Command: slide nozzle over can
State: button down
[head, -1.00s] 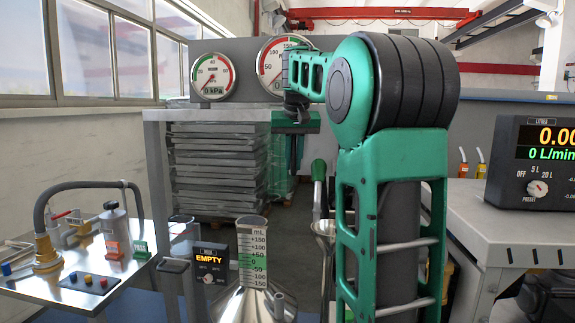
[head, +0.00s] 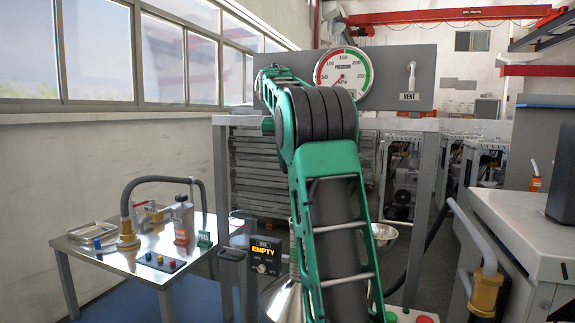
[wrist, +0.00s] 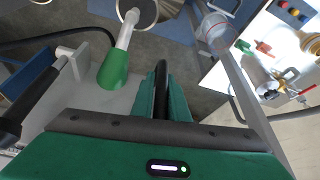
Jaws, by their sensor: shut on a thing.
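My gripper (wrist: 160,98) is shut on a dark rod-shaped thing (wrist: 161,78) in the wrist view. I cannot tell if this rod is the nozzle. In the head view my arm hides the gripper. The shiny metal can (head: 284,300) is at the bottom of the head view, mostly hidden behind my arm.
A small steel table (head: 80,252) stands at left with a curved hose (head: 160,181) and pump parts. A display reading EMPTY (head: 265,256) stands beside the can. A grey cabinet (head: 520,225) and a hose with a brass end (head: 486,290) are at right.

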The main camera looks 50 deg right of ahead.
jog(key=shift+w+a, duration=0.15)
jog(key=shift+w, duration=0.1)
jog(key=shift+f, duration=0.1)
jog(key=c, duration=1.8)
grip_release()
jog(key=shift+o, duration=0.2)
jog(key=v, duration=1)
jog(key=shift+r, duration=0.4)
